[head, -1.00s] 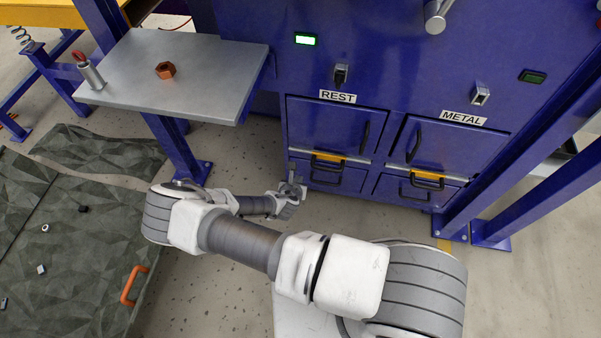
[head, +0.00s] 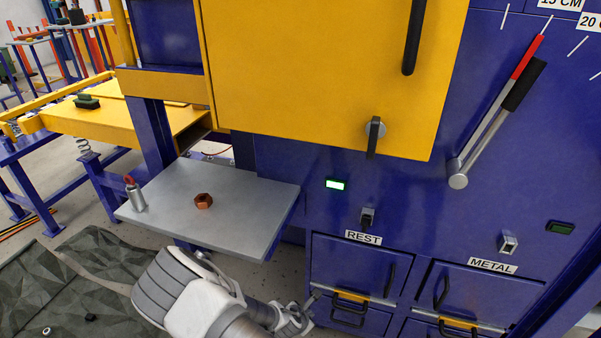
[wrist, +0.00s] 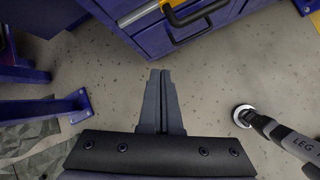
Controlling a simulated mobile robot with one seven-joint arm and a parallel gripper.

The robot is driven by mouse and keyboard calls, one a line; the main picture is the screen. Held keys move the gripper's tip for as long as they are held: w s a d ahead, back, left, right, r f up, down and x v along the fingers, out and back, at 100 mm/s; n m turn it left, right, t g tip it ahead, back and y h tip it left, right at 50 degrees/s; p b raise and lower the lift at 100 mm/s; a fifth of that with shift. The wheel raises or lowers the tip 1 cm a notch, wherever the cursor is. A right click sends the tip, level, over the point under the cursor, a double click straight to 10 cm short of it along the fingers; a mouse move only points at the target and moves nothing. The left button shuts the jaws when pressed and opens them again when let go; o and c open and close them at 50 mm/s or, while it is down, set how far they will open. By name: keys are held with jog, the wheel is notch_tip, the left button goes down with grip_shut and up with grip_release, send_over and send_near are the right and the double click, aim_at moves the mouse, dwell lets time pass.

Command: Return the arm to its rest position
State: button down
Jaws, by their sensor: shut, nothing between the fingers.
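My gripper (wrist: 162,80) is shut and empty in the wrist view, with its two dark fingers together over the bare speckled floor. A blue drawer front with a black handle (wrist: 195,14) lies ahead of the fingertips, apart from them. In the head view my arm is folded low at the bottom, below the grey shelf. The wrist end (head: 295,318) is close to the lower drawers under the REST label. The fingers themselves are hard to make out there.
The blue cabinet has a REST drawer (head: 350,264), a METAL drawer (head: 480,292), a yellow door (head: 320,70) and a red-banded lever (head: 500,110). Blue posts stand left in the wrist view.

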notch_tip(320, 180, up, 31)
jog(key=s+m+g+y, duration=0.2)
jog(key=m+g+y, duration=0.15)
jog(key=m, duration=1.15)
jog(key=s+d+r+m+t, duration=0.1)
jog(key=s+d+r+m, duration=0.45)
jog(key=s+r, duration=0.35)
jog(key=s+d+r+m+t, duration=0.2)
jog(key=s+d+r+m, duration=0.35)
jog(key=s+r, duration=0.4)
notch_tip(320, 180, up, 25)
jog(key=p, duration=2.4)
jog(key=shift+w+d+f+p, duration=0.2)
jog(key=shift+d+p, duration=0.1)
jog(key=shift+d, duration=0.15)
